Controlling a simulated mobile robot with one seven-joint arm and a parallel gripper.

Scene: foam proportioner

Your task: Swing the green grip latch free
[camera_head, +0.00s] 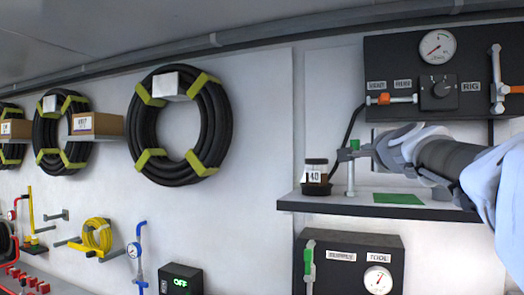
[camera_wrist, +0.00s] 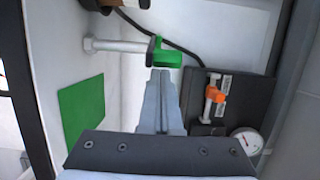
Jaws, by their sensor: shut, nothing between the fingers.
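The green grip latch has a bright green grip (camera_wrist: 168,59) at the end of a grey post (camera_wrist: 118,46) in the wrist view. In the head view the green grip (camera_head: 354,144) tops the grey post (camera_head: 350,180), which stands upright on the dark shelf. My gripper (camera_head: 343,155) reaches in from the right at the height of the grip. In the wrist view my gripper (camera_wrist: 161,72) is shut and empty, with its fingertips right at the green grip. I cannot tell whether they touch.
A jar (camera_head: 316,178) stands left of the post on the shelf (camera_head: 335,202), near a green patch (camera_head: 398,198). A black panel (camera_head: 430,75) with gauge, knob and orange-handled valve hangs above. A lower black box (camera_head: 345,262) carries another green handle (camera_head: 309,262).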

